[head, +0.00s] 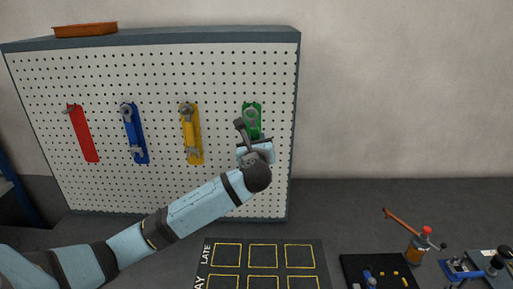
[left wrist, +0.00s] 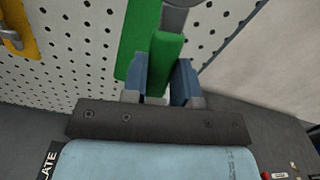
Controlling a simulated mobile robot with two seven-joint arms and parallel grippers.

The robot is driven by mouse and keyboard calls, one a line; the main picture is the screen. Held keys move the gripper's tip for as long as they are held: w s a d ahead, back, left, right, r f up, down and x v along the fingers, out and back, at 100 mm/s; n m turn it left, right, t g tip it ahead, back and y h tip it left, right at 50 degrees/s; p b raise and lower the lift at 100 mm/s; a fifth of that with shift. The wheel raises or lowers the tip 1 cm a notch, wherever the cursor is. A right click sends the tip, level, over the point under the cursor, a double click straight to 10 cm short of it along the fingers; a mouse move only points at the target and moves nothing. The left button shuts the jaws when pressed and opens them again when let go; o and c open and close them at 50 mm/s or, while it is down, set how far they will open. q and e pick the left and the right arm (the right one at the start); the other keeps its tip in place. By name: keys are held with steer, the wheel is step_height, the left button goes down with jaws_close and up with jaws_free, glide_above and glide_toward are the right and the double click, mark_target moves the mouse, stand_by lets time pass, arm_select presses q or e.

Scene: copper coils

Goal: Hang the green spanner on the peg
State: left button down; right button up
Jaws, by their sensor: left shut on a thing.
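The green spanner has a green handle (left wrist: 167,58), which stands upright between the fingers of my left gripper (left wrist: 165,85) in the left wrist view. The gripper is shut on it. Its grey upper end (left wrist: 176,14) is cut off by the top of that view. My left gripper (head: 256,150) is just below, in front of the board, and hides the lower handle. I cannot tell whether the ring is around the peg; the peg there is not visible.
The pegboard (head: 95,184) has a blue spanner (head: 133,130) and a yellow spanner (head: 190,125) hanging to the left. The red strip (head: 84,135) has a bare peg on top. A black mat with yellow squares (head: 262,243) and small tools lie on the bench.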

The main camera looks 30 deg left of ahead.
arm_select(q)
steer(key=f+b+x, duration=0.1)
steer(key=b+x, duration=0.1)
steer(key=x, duration=0.5)
steer(key=shift+w+b, duration=0.25)
steer(key=shift+b, duration=0.15)
stand_by(0.4)
steer(key=shift+a+f, duration=0.1)
steer(key=shift+f, duration=0.1)
stand_by(0.4)
steer(key=c, duration=0.8)
jaws_free()
steer(key=shift+s, duration=0.1)
steer(key=b+v, duration=0.2)
steer(key=v, duration=1.1)
steer(key=shift+s, duration=0.3)
